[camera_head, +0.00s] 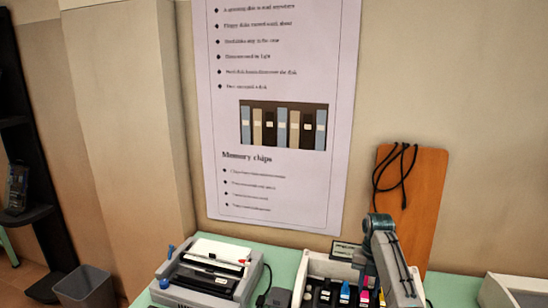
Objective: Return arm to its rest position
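My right arm (392,262) rises from the bottom edge right of centre, a grey-teal bent link with dark lines along it. It stands in front of a white open box (316,267) and covers part of it. The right gripper's fingertips cannot be made out clearly, so its opening and any hold do not show. My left arm and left gripper are not in the picture.
The box holds dark and coloured cartridges (345,292) on a green table (451,288). A grey machine (205,284) stands left, another box (508,290) right. A wooden board (424,195) with a black cable leans behind. A poster (275,190) hangs above; a bin (86,290) stands lower left.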

